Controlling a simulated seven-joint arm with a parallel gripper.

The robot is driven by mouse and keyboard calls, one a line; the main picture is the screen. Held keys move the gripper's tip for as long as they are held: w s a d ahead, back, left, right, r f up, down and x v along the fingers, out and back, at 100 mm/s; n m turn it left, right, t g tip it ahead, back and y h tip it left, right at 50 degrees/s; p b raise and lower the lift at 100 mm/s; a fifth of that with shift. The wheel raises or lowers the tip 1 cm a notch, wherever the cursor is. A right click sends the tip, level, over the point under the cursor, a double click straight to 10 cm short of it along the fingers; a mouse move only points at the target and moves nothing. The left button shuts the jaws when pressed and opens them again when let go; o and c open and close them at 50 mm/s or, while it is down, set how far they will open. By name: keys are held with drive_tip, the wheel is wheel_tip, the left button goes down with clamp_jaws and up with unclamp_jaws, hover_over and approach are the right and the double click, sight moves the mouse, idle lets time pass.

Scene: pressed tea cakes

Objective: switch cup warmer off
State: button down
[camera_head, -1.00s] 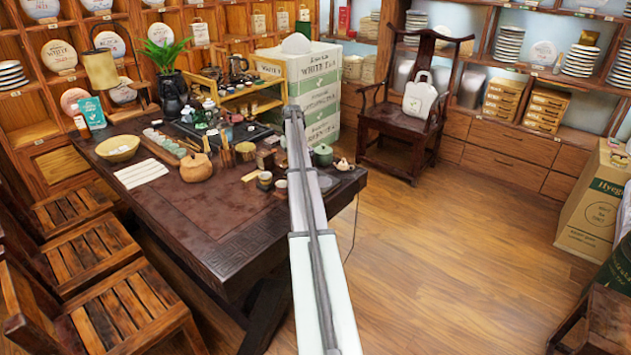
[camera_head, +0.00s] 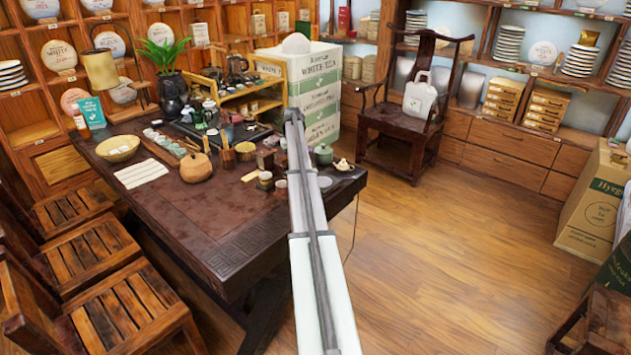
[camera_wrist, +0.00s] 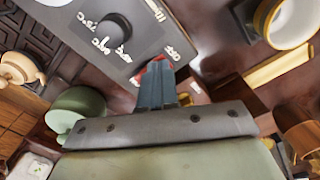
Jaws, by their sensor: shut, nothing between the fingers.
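In the wrist view the cup warmer (camera_wrist: 88,56) is a grey panel at the top, with a black knob (camera_wrist: 114,31) and white lettering. A red switch (camera_wrist: 146,72) sits near its lower right edge. My gripper (camera_wrist: 156,82) is shut and empty, its fingertips right at the red switch and covering part of it. I cannot tell whether they touch it or which way the switch is set. In the head view my arm reaches over the tea table (camera_head: 215,240), and I cannot make out the fingers or the warmer there.
A green pot (camera_wrist: 82,105) is left of my gripper in the wrist view. A pale cup (camera_wrist: 290,22) stands at the upper right. In the head view a clay pot (camera_head: 196,168), small cups and tea tools crowd the table; its front part is clear.

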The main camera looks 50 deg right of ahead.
wheel_tip(320, 180, up, 7)
idle(0.9)
idle(0.4)
